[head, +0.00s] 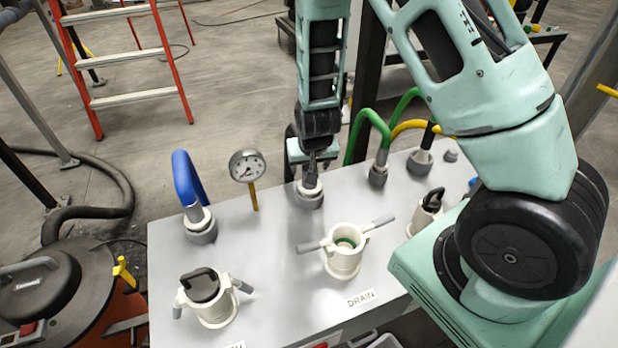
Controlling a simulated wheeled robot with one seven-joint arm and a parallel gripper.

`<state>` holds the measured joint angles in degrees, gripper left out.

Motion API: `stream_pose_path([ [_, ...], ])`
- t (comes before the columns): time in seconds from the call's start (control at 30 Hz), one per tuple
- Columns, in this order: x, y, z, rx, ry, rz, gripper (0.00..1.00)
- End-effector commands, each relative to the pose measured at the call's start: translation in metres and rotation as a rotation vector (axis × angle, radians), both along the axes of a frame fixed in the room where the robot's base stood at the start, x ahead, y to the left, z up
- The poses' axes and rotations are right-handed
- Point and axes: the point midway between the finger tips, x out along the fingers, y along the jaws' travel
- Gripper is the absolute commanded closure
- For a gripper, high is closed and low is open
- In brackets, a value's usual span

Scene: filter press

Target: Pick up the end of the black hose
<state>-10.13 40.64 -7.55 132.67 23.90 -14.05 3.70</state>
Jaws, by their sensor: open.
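My gripper (312,170) points down over the back edge of the grey panel, directly above a white collar (308,188) in a grey socket. A dark curved piece of the black hose (289,142) shows just left of my gripper and seems to run down to that collar. The gripper and wrist hide most of this hose and its end. The jaws are open. I cannot tell whether the fingers stand around the hose end or just above it.
A blue hose (186,178), a pressure gauge (248,167), a green hose (370,125) and a yellow hose (408,127) stand along the panel (265,270). An open port (344,258) labelled DRAIN and a capped port (208,300) are nearer. An orange ladder (130,98) stands behind.

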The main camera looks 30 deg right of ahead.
Motion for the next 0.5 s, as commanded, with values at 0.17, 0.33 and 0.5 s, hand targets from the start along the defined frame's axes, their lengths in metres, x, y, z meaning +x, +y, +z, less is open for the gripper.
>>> stream_pose_path([
  [0.17, 0.0037, -0.0015, -0.0085, 0.000, -0.002, 0.000, 0.37],
  [0.33, 0.0036, -0.0013, -0.0085, 0.000, -0.002, 0.000, 0.37],
  [0.5, 0.0034, -0.0012, -0.0085, 0.000, -0.001, 0.001, 0.81],
])
